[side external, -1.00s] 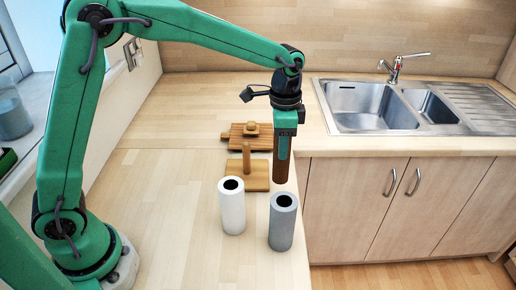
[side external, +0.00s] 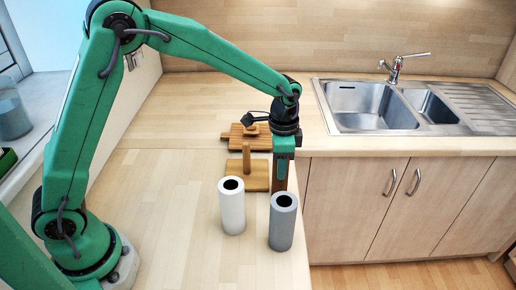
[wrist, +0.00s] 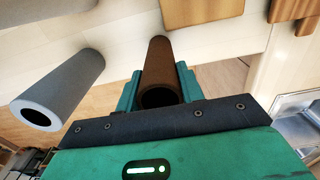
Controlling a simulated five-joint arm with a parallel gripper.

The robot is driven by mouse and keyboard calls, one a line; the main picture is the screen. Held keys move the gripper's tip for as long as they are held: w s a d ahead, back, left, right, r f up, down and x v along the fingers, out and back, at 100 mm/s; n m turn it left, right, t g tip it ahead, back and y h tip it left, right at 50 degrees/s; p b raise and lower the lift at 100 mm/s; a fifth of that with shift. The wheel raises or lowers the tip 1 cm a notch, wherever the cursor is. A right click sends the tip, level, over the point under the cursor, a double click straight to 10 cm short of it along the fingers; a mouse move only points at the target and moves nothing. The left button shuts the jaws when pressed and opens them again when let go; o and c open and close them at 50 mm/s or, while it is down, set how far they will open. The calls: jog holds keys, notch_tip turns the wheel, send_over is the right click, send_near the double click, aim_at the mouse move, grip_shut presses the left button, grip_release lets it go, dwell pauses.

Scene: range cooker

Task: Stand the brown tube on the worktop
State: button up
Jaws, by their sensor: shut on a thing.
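The brown tube (side external: 280,176) is upright in the side external view, near the worktop's right edge, just behind the grey tube. My gripper (side external: 284,160) is shut on it from above. In the wrist view the brown tube (wrist: 160,62) lies between the two green fingers of my gripper (wrist: 160,86), its open end towards the camera. Its lower end is low, close to the worktop (side external: 170,200); the grey tube hides part of that area, and I cannot tell whether it touches.
A grey tube (side external: 283,226) stands close in front, with a white tube (side external: 232,212) to its left. A wooden base with a peg (side external: 247,170) is just left of my gripper, and a slatted wooden board (side external: 236,140) lies behind. The worktop further left is clear.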

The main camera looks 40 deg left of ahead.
jog(key=o, duration=0.9)
jog(key=shift+f, duration=0.1)
notch_tip(320, 180, up, 12)
jog(key=shift+r, duration=0.15)
dwell(0.4)
dwell(0.4)
